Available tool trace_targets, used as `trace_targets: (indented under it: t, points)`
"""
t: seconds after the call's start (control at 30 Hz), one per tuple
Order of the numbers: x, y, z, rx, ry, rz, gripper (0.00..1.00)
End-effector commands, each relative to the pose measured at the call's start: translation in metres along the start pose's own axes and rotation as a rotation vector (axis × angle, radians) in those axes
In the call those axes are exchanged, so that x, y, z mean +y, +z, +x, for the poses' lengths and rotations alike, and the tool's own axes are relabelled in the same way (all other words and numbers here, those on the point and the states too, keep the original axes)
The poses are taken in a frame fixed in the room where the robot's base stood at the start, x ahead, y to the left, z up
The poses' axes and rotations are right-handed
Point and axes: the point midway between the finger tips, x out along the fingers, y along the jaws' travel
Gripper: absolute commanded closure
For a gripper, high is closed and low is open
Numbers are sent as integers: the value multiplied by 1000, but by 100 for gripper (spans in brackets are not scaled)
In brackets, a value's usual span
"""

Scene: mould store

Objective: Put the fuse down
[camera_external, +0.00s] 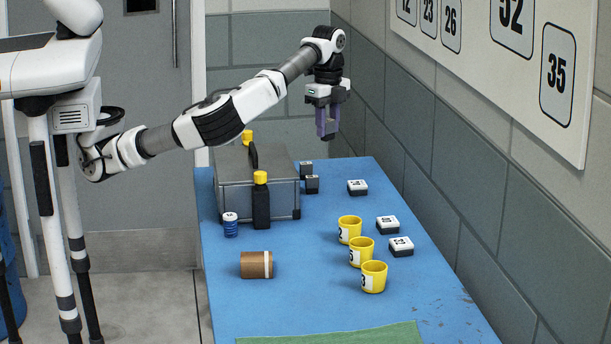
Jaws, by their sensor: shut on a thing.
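My gripper (327,124) hangs with its purple fingers pointing down, above the far end of the blue table (310,315). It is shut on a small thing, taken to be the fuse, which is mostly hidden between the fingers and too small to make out. The gripper is clear of the table top and of everything on it.
A grey toolbox (230,200) stands at the left, with a black yellow-capped bottle (261,205) before it. A wall borders the right; a green cloth (345,336) lies in front.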

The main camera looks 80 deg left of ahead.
Motion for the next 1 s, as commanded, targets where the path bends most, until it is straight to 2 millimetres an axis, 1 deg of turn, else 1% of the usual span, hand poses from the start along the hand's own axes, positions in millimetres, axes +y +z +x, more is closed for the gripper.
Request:
trace_targets:
  t: [0.03, 0.1, 0.2, 0.3, 0.37, 0.47, 0.8, 0.9, 1.0]
  points:
    - [-13, 18, 8, 2, -1, -41, 90]
    - [-26, 35, 11, 1, -3, -81, 90]
    - [-38, 54, 13, 2, -3, -123, 90]
    - [-44, 64, 15, 1, -4, -144, 90]
    - [-45, 66, 20, 1, -2, -150, 90]
    - [-45, 68, 37, -1, -1, -154, 90]
    - [-45, 67, 127, -2, -1, -152, 90]
    - [-45, 67, 148, -1, -2, -152, 90]
    - [-46, 68, 162, -1, -4, -152, 90]
